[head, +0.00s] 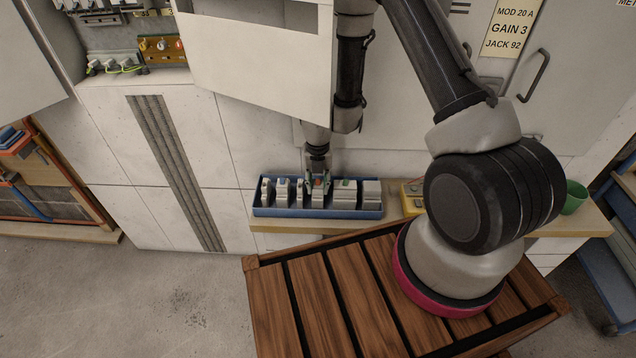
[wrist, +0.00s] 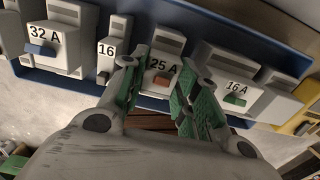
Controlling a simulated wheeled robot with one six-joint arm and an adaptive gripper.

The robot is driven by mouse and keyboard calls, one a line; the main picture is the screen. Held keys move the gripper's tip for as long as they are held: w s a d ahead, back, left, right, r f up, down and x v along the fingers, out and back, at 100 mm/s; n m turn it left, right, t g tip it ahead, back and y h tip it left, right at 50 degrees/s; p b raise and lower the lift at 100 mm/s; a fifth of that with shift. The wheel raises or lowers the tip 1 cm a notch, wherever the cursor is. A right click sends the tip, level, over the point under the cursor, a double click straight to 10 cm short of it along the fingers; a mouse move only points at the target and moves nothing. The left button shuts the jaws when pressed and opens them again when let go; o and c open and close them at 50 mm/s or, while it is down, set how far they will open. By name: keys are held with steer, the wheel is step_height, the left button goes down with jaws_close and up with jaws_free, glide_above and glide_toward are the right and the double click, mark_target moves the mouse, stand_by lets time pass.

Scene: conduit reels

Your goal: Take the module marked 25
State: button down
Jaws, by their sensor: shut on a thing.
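The module marked 25 A (wrist: 167,66) is white with a red lever, in the wrist view. It stands in the row in the blue tray (head: 290,212), which also shows in the wrist view (wrist: 75,87). My gripper (wrist: 166,82) is shut on this module, with one green-padded finger on each side of it. In the head view my gripper (head: 318,172) points down into the middle of the tray and hides much of the module. I cannot tell whether the module is lifted at all.
Left of it stand a narrow module marked 16 (wrist: 107,60) and a wide 32 A module (wrist: 60,45) with a blue lever. Right of it is a 16 A module (wrist: 238,85) with a green lever. A yellow box (head: 412,196) and green cup (head: 575,197) share the shelf.

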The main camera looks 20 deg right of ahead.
steer(key=shift+r, duration=1)
stand_by(0.3)
